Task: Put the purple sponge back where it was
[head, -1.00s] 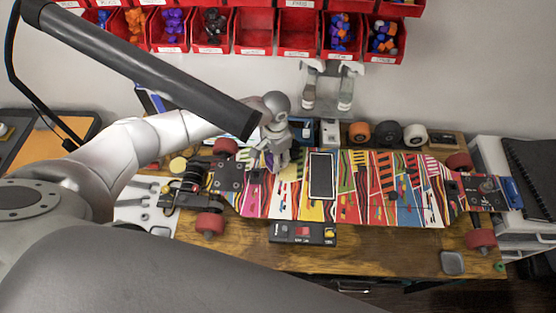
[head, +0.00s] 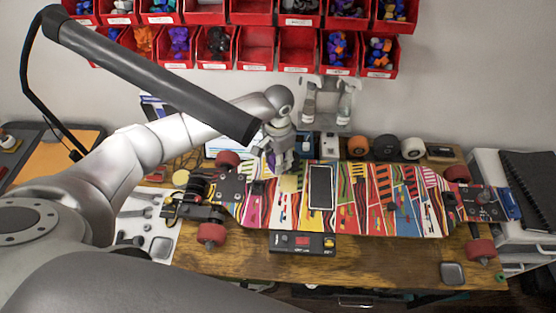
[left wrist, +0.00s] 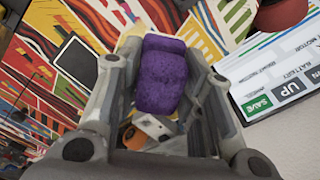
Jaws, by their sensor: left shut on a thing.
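The purple sponge (left wrist: 163,75) is held between the two fingers of my left gripper (left wrist: 165,68) in the left wrist view. In the head view my left gripper (head: 277,160) is over the far edge of the colourful skateboard (head: 400,215), left of the black phone-like device (head: 320,187). The sponge is mostly hidden there by the fingers. I cannot tell its height above the surface. My right gripper is not in view.
A white screen with labelled buttons (left wrist: 280,75) lies close to the gripper. Wheels (head: 385,147) stand behind the board. Red bins (head: 257,50) hang on the wall. A control box (head: 302,242) sits at the board's near edge. Bare wood shows in front.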

